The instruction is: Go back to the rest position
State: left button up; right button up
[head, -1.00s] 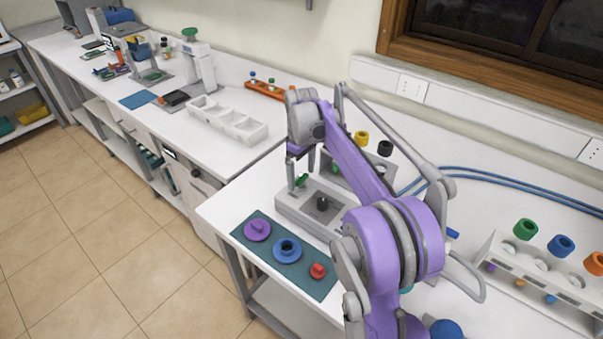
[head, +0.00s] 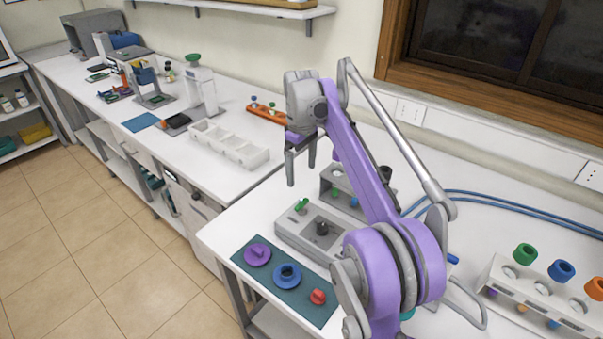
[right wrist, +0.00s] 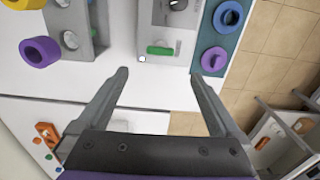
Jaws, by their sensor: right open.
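My right gripper (head: 301,168) is raised above the white table (head: 235,215), near its back left corner. In the right wrist view its two fingers (right wrist: 160,76) are spread apart with nothing between them. The grey device with the green knob (head: 301,205) stands on the table below and in front of the gripper, apart from it. My left gripper is in neither view. My right arm hides part of the table's middle.
A teal mat (head: 272,303) holds purple, blue and red parts at the table's front. A grey rack (head: 328,180) stands behind the device. A rack with coloured rings (head: 540,292) is at right. A white compartment tray (head: 230,143) sits on the long counter. Air around the gripper is clear.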

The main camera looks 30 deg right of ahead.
dwell(0.4)
jog(key=s+a+f+m+t, duration=0.2)
jog(key=s+a+t, duration=0.1)
jog(key=s+a, duration=0.7)
jog(key=s+a+f+m+t, duration=0.1)
jog(key=s+a+f, duration=0.1)
jog(key=s+f, duration=0.5)
jog(key=s+a+f+m+t, duration=0.1)
jog(key=s+a+f, duration=0.2)
jog(key=s+f, duration=0.3)
jog(key=s, duration=0.4)
jog(key=shift+f+m+t, duration=0.3)
jog(key=shift+f+t, duration=0.1)
